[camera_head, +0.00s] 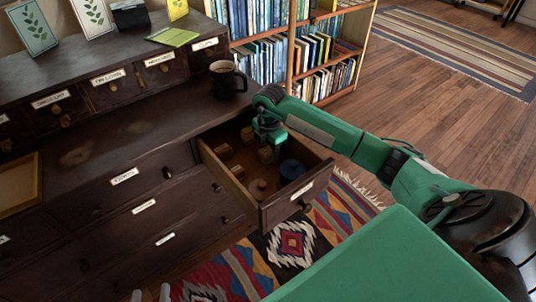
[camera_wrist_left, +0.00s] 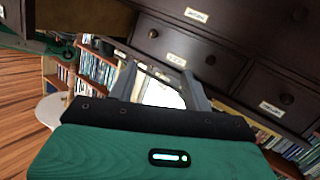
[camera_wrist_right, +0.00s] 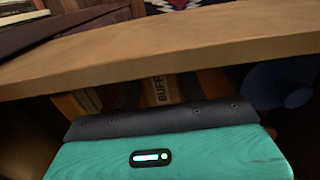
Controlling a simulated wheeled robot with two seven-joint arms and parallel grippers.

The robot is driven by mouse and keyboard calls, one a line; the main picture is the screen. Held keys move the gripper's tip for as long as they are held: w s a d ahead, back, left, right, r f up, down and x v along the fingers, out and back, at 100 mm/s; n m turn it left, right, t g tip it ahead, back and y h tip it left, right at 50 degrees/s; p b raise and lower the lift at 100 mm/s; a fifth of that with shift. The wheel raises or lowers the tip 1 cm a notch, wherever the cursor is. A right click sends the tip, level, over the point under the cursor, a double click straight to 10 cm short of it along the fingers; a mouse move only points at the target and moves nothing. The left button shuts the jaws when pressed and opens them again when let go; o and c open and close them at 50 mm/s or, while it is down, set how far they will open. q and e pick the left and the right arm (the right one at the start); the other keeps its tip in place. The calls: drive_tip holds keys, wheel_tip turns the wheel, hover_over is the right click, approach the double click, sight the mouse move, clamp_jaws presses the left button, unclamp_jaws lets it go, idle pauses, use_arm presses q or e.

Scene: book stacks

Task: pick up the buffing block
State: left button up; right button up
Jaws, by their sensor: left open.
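The buffing block (camera_wrist_right: 160,90) is a wooden block with "BUFF" lettering partly visible, inside the open drawer (camera_head: 233,184). In the head view a wooden block (camera_head: 267,155) shows just below my right gripper (camera_head: 267,146), which reaches down into the drawer. In the right wrist view the dark fingers stand on either side of the lettered block, very close to it. Whether they press on it is hidden by the drawer's edge and shadow. My left gripper (camera_wrist_left: 140,58) is open and empty, away from the drawer; only its pale tips (camera_head: 150,294) show at the bottom of the head view.
The drawer also holds other wooden blocks (camera_head: 238,172) and a dark blue round item (camera_head: 292,169). Its front wall (camera_head: 298,190) is close to my right gripper. A dark mug (camera_head: 227,79) stands on the desk behind. A bookcase (camera_head: 300,60) stands beyond.

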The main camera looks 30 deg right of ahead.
sight(269, 149)
drive_tip(key=shift+r, duration=0.1)
drive_tip(key=shift+c, duration=0.4)
drive_tip(key=shift+r, duration=0.2)
wheel_tip(269, 149, up, 4)
drive_tip(key=shift+f+p, duration=0.15)
drive_tip(key=shift+p, duration=0.35)
use_arm(q)
drive_tip(key=s+a+f+g+y+p, duration=0.2)
drive_tip(key=a+g, duration=0.3)
drive_tip(key=shift+s+a+f+g+y+p, duration=0.15)
drive_tip(key=shift+f+g+y+p, duration=0.25)
use_arm(e)
wheel_tip(269, 149, up, 16)
drive_tip(key=shift+f, duration=0.1)
drive_tip(key=shift+o, duration=0.8)
drive_tip(key=shift+c, duration=0.3)
